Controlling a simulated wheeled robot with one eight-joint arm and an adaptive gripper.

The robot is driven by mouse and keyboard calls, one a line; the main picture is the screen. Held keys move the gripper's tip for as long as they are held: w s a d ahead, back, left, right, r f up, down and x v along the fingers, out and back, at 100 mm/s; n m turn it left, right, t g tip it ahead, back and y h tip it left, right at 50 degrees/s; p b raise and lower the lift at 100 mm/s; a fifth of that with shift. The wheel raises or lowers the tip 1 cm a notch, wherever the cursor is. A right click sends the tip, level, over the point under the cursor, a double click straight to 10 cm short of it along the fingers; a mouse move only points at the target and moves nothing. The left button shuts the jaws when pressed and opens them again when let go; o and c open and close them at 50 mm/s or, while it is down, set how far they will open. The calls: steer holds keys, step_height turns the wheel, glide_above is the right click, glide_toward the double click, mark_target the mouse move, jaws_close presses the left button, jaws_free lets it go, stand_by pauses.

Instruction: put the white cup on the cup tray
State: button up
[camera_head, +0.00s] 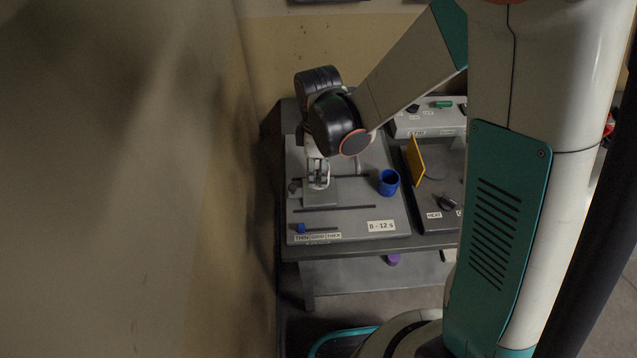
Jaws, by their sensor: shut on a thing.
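My gripper (318,172) points down over the left part of a grey panel and is shut on a small pale thing, which looks like the white cup (318,182). The fingers and arm hide most of it. It is at or just above a small raised grey plate (320,198), which may be the cup tray. I cannot tell whether the cup touches it. A blue cup (388,182) stands upright to the right on the same panel, apart from my gripper.
The grey panel (350,224) lies on a table, with a small blue piece (301,228) near its front edge. A yellow plate (415,161) and a black knob (447,203) are to the right. A wall (222,180) runs close on the left.

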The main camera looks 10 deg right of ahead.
mark_target(318, 179)
steer(key=shift+f+b, duration=1.3)
steer(key=shift+f, duration=0.8)
steer(key=shift+f, duration=0.15)
steer(key=o, duration=1.1)
step_height(318, 179, up, 12)
steer(key=p, duration=0.3)
steer(key=shift+r, duration=0.2)
